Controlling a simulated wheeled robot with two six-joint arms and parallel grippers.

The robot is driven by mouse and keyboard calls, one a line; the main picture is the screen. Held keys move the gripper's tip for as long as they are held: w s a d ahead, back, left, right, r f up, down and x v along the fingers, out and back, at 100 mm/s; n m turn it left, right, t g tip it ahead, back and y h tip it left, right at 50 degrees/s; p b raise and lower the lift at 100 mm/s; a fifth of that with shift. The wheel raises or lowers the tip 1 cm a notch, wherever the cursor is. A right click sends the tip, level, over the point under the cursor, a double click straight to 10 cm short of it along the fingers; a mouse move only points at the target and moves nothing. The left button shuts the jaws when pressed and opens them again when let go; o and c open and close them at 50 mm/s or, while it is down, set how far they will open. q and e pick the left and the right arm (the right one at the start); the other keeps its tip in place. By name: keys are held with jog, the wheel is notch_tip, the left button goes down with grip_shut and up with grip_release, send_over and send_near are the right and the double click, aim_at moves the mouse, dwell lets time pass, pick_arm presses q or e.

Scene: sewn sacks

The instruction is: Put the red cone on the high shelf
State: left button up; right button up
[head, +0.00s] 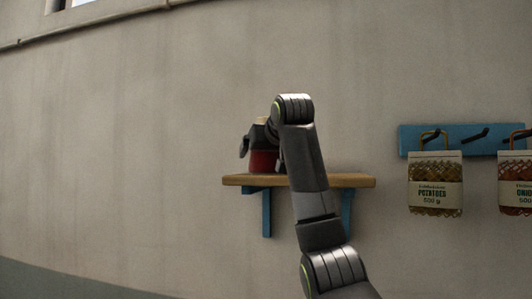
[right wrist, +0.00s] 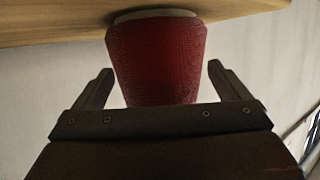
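The red cone (head: 263,162) stands on the wooden wall shelf (head: 345,181), partly hidden by my right gripper and arm in the head view. In the right wrist view the red cone (right wrist: 156,60) has a textured red side, with its pale rim against the underside-up shelf board (right wrist: 60,22). My right gripper (head: 262,153) is at the cone. Its two fingers (right wrist: 160,82) stand wide apart, one on each side of the cone, with a gap showing on both sides. My left gripper is not in view.
Blue brackets (head: 266,215) hold the shelf to a plain wall. To the right, a blue hook rail (head: 470,139) carries a potato sack (head: 435,184) and another sack (head: 515,183). The shelf's right part looks bare. The wall at left is clear.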

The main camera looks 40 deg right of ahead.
jog(key=shift+s+a+b, duration=0.15)
jog(key=shift+s+b, duration=0.3)
jog(key=b+v, duration=0.9)
jog(key=v, duration=0.7)
jog(key=shift+s+r+b, duration=0.25)
jog(key=shift+b, duration=0.15)
jog(key=shift+w+f, duration=0.1)
jog(key=shift+w, duration=0.05)
